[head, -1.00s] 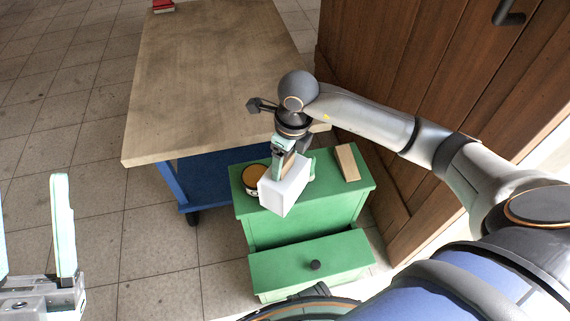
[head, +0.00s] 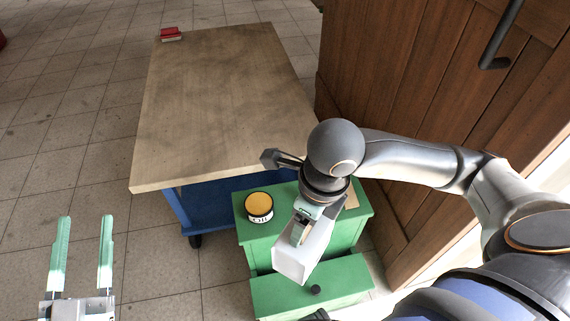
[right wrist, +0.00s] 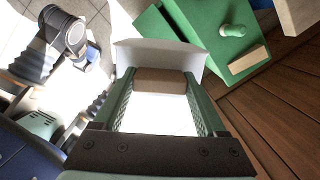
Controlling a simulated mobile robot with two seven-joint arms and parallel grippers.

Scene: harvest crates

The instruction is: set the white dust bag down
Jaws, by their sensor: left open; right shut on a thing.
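The white dust bag (head: 304,258) is a pale block held in my right gripper (head: 308,222). In the head view it hangs in front of the green cabinet's top and over the open drawer; its exact height is hard to tell. My left gripper (head: 82,252) is open and empty at the lower left, above the floor.
The green cabinet (head: 344,232) has a drawer (head: 340,285) pulled out. A yellow-topped tin (head: 259,206) and a partly hidden wooden block (head: 352,199) stand on it. A wooden-topped blue table (head: 215,90) with a red item (head: 171,35) is behind; a wooden door (head: 420,90) is right.

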